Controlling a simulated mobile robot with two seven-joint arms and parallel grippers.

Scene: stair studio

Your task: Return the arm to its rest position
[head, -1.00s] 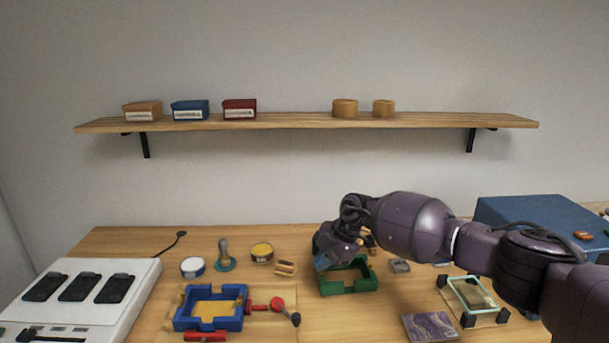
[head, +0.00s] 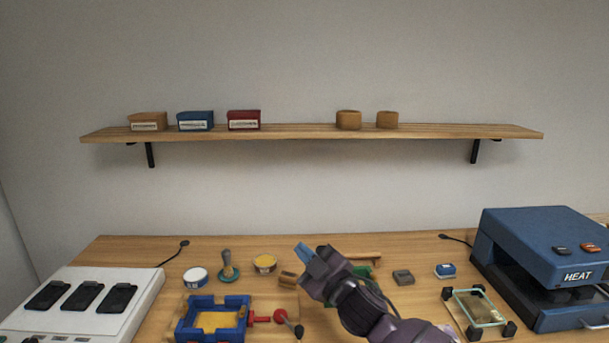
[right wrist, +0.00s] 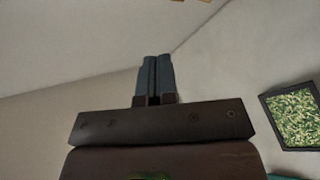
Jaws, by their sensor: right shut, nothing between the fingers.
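My right gripper (head: 305,254) is raised above the middle of the bench in the head view. Its blue fingers point up and to the left, away from the bench top. In the right wrist view the two fingers (right wrist: 154,78) lie side by side, shut, with nothing between them. My right arm covers much of the green frame (head: 362,271) and part of the bench's front. My left gripper does not show.
A blue frame (head: 238,322) with a red clamp stands front left, near a white device (head: 140,318). A blue heat press (head: 540,235) stands right, with a glass-topped frame (head: 450,306) beside it. A shelf (head: 300,132) holds small boxes. Small tins and blocks dot the bench (head: 130,249).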

